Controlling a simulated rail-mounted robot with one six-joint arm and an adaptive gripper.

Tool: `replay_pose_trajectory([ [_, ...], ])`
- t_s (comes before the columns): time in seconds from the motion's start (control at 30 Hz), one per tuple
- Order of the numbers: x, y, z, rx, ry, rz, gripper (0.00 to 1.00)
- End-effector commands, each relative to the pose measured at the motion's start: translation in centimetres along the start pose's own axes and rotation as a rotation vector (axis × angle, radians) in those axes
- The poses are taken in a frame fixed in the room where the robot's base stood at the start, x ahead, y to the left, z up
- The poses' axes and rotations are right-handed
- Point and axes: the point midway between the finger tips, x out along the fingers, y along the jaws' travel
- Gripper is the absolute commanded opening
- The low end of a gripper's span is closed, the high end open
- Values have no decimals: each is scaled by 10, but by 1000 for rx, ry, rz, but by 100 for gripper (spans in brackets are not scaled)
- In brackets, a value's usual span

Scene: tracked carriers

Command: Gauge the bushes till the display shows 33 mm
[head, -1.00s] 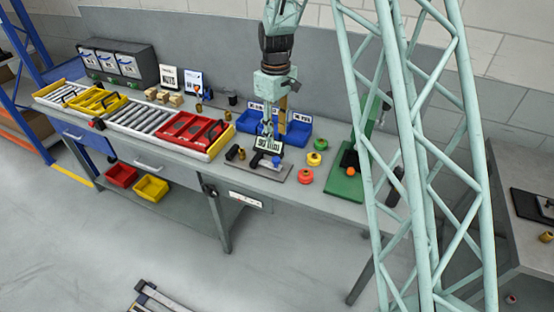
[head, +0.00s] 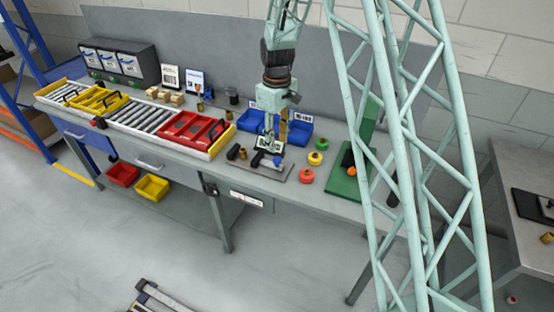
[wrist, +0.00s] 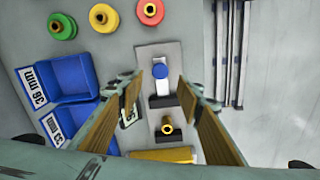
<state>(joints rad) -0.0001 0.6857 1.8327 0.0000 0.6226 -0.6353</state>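The gauge plate (head: 282,174) lies on the bench. On it are a slide with a blue knob (wrist: 160,71) and a small display (head: 270,143), whose reading I cannot make out. A brass bush (wrist: 167,128) stands on the plate beside a dark block; this bush (head: 242,154) shows at the plate's left end in the head view. My gripper (wrist: 160,87) is open and empty, above the plate, with the blue knob seen between its fingertips. Two blue bins (wrist: 72,78) carry labels that seem to read 36 mm and 33 mm.
Red (head: 306,175), yellow (head: 314,158) and green (head: 321,143) round pieces stand right of the plate. A green stand (head: 345,185) is farther right. A red tray (head: 178,127) and roller trays lie left. Brass pieces (head: 200,106) stand behind.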

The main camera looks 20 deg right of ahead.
Motion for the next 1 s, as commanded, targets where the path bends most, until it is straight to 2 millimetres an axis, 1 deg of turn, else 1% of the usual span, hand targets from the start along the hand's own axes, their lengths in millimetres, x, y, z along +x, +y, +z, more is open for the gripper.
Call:
replay_pose_trajectory([
  [0.03,8,-1,1,0,-2,-2,33],
  [0.1,16,-1,1,0,-3,-2,33],
  [0.6,74,0,1,0,-1,-1,33],
  [0.8,88,0,0,0,-1,-1,33],
  [1.0,93,0,0,0,0,0,33],
])
